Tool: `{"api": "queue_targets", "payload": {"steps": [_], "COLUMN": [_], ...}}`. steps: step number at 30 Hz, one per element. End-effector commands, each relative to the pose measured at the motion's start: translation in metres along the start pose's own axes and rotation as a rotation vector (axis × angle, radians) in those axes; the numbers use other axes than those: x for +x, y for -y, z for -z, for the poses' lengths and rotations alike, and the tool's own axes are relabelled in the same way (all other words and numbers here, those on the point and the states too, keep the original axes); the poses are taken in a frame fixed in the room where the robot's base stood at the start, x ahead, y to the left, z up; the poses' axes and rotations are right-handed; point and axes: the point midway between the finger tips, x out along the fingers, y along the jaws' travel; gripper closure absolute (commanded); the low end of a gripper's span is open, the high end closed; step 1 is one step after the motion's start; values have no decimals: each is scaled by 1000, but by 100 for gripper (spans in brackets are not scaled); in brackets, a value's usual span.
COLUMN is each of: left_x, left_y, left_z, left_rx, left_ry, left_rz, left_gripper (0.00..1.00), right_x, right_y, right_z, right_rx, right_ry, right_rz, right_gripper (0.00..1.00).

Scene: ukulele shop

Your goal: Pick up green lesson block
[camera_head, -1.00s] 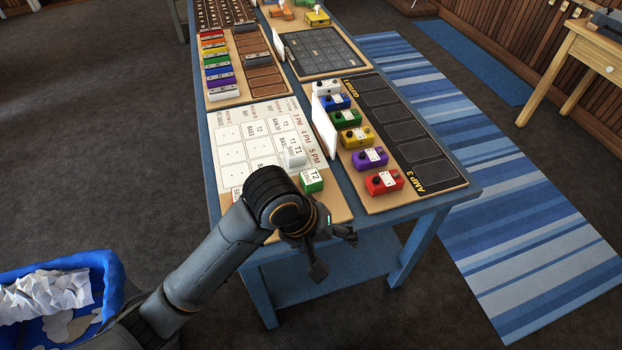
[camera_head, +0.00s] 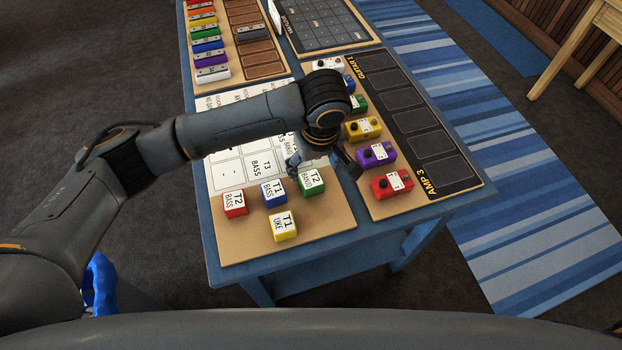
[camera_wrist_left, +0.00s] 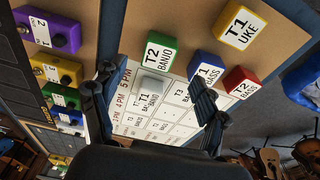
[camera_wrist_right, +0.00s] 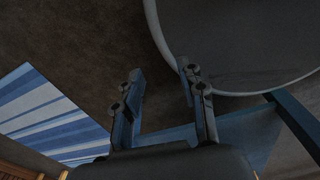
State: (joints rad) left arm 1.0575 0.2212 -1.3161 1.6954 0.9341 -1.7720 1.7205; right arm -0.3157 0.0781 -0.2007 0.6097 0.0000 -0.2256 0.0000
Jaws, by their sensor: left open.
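The green lesson block (camera_head: 311,183), labelled T2 BANJO, sits on the bare lower strip of the schedule board (camera_head: 320,222). In the left wrist view the green block (camera_wrist_left: 160,54) lies just beyond my fingers, upper middle. My left gripper (camera_head: 321,166) is open and empty above the board, close to the green block. In the left wrist view its fingers (camera_wrist_left: 153,83) are spread on either side of a white T1 block (camera_wrist_left: 151,86) on the grid. My right gripper (camera_wrist_right: 160,72) is open and empty, away from the blocks.
Red (camera_head: 234,204), blue (camera_head: 273,193) and yellow (camera_head: 284,227) lesson blocks stand near the green one. To the right, a pedal board (camera_head: 446,172) holds coloured pedals, including purple (camera_head: 377,155) and red (camera_head: 392,184) ones. My left forearm covers part of the grid.

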Motion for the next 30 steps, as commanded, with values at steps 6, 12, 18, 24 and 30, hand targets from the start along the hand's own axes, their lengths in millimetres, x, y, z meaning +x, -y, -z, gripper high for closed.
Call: {"api": "queue_targets", "payload": {"steps": [6,12,18,24,30], "left_x": [26,43,72,80,80], "left_y": [0,2,2,2,2], "left_z": [1,1,1,1,1], "left_rx": [-1,0,0,2,1], "left_ry": [-1,0,0,-1,-1], "left_rz": [0,2,0,-2,-2], "left_gripper": [26,26,26,26,43], "right_x": [-2,-8,-11,-11,-11], "right_y": [0,-5,-6,-3,-4], "right_z": [-3,35,34,16,11], "right_rx": [0,0,0,0,0], "right_ry": [4,-56,-52,-26,-18], "right_rz": [0,-6,-7,-4,-5], "right_gripper": [60,60,60,60,60]}}
